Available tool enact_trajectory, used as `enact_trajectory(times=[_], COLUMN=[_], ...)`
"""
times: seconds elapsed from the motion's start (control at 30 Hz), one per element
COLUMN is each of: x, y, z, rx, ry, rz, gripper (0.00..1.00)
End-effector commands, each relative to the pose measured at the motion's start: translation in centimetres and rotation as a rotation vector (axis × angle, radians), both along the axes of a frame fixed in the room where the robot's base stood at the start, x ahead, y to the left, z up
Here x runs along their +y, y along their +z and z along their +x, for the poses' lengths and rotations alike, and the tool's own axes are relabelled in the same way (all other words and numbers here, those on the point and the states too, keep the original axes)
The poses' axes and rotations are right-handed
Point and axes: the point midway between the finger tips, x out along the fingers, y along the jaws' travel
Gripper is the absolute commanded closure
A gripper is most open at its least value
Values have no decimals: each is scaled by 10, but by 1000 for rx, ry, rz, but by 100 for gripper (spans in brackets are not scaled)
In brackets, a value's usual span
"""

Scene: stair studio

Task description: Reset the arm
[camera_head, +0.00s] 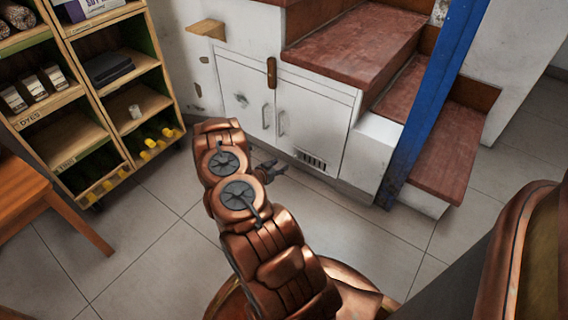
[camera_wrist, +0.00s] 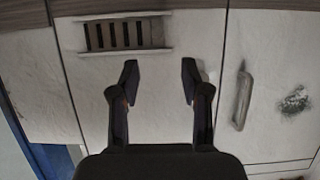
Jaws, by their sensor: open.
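My copper-coloured arm reaches forward over the tiled floor in the head view. My gripper (camera_head: 272,170) is at its far end, small and dark, in front of the white cabinet. In the wrist view my gripper (camera_wrist: 158,82) shows two dark fingers spread apart with nothing between them. Behind the fingers is the white cabinet front (camera_wrist: 150,70) with a dark vent grille (camera_wrist: 117,35) and a door handle (camera_wrist: 242,98). I cannot tell the exact distance from the fingertips to the cabinet.
Red-topped steps (camera_head: 358,48) rise over the white cabinet (camera_head: 310,115). A blue post (camera_head: 432,100) stands in front of them. A wooden shelf unit (camera_head: 100,90) with boxes and bottles is at left, and a wooden stool (camera_head: 30,195) is nearer. Tiled floor (camera_head: 150,245) lies open between.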

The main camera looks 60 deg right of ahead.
Motion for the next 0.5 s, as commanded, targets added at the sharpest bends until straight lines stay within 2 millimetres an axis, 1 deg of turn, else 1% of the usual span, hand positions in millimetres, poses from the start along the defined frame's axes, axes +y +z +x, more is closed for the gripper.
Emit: enact_trajectory(times=[0.03,0.17,0.5], x=[4,10,11], y=[2,5,5], z=[2,2,1], rx=[-2,-3,-1], ry=[1,1,1], rz=[0,-1,-1], gripper=[53,53,53])
